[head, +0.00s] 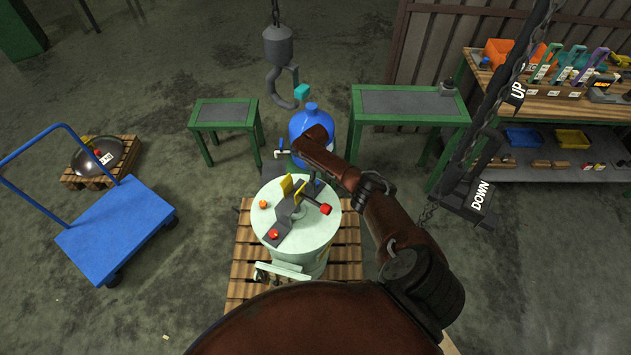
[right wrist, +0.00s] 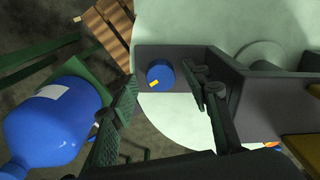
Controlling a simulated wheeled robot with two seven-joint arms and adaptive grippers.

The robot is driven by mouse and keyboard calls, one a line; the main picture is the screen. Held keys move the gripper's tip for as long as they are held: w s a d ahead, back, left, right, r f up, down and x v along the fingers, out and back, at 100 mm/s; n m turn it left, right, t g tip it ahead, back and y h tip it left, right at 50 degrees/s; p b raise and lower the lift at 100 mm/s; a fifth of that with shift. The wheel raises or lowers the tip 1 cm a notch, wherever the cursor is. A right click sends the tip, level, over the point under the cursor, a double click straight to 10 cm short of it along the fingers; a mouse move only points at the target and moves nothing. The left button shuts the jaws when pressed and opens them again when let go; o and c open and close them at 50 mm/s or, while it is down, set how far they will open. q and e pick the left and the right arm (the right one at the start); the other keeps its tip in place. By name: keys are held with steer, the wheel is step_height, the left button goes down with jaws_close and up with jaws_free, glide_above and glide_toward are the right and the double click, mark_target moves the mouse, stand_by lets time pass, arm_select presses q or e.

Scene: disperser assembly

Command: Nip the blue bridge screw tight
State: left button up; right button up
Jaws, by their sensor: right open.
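The blue bridge screw (right wrist: 160,75) is a round blue head with a small yellow mark, on one end of the dark grey bridge (right wrist: 180,56) in the right wrist view. My right gripper (right wrist: 164,80) is open, with one finger on either side of the screw and a visible gap to it. In the head view the bridge (head: 279,228) lies across the pale green drum (head: 316,232), and my right forearm largely covers the gripper and that end of the bridge. My left gripper is not in view.
Red knobs (head: 326,209) and yellow plates (head: 287,186) stand on the drum's top. A blue bottle (head: 312,112) stands just behind it. A hook (head: 284,101) hangs nearby. A blue cart (head: 118,228) is at the left, a workbench (head: 560,100) at the right.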

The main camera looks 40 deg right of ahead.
steer(key=shift+f, duration=0.4)
steer(key=shift+c, duration=0.3)
steer(key=c, duration=1.1)
